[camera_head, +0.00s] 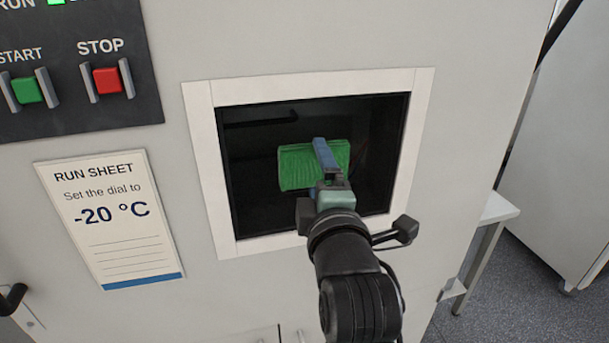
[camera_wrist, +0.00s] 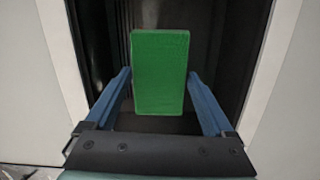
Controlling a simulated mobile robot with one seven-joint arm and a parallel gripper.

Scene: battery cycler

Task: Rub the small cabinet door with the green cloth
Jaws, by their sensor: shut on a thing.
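The green cloth (camera_head: 298,167) is a flat, ribbed green pad in front of a dark, white-framed window or opening in the grey cabinet. In the wrist view the cloth (camera_wrist: 160,72) stands upright between my blue fingers. My gripper (camera_head: 320,143) is shut on the cloth; its fingers also show in the wrist view (camera_wrist: 158,76). I cannot tell whether the cloth touches a surface behind it. No door is clearly identifiable; the white frame (camera_head: 204,165) surrounds the dark area, and door-like seams (camera_head: 279,333) show at the bottom edge.
A black panel with a green START button (camera_head: 27,90) and red STOP button (camera_head: 107,80) is at upper left. A run sheet (camera_head: 108,220) reading -20 °C is below it. A black handle (camera_head: 12,299) is at lower left. A white table (camera_head: 500,208) stands at right.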

